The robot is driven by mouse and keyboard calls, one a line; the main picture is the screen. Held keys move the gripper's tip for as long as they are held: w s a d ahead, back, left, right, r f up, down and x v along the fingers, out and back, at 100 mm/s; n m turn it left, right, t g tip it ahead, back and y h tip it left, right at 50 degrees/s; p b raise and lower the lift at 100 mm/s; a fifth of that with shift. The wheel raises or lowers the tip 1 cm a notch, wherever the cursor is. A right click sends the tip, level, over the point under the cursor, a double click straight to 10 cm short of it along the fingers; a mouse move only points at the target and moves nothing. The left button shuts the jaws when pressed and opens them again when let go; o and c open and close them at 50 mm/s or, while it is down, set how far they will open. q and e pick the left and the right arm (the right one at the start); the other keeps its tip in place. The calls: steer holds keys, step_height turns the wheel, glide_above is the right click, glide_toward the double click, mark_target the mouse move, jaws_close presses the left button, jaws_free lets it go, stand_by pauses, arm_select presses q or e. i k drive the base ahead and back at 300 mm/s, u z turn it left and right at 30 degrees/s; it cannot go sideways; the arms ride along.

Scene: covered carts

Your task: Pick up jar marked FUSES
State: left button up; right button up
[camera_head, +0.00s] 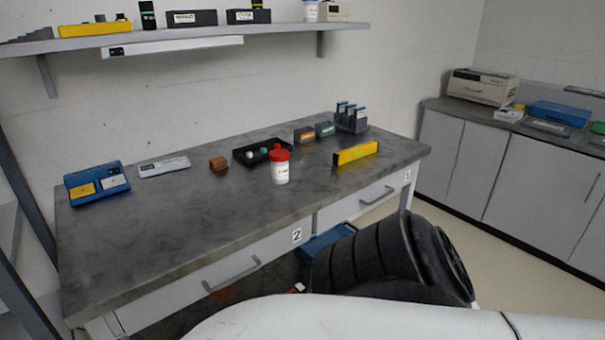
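A white jar with a red lid (280,166) stands upright on the dark grey workbench (190,220), right of its middle. It has a small label with dark marks, too small to read. A second white jar (310,11) stands on the wall shelf at the top, its upper part cut off by the frame; its label is not readable. A white and black arm of mine crosses the bottom right, in front of the bench's near right corner. Neither gripper shows in the view.
Behind the red-lidded jar lies a black tray (240,156) with small balls. A blue device (97,184) sits at the far left. The bench's front middle is clear.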

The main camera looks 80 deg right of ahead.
mark_target(280, 173)
steer(key=k, duration=0.55)
steer(key=z, duration=1)
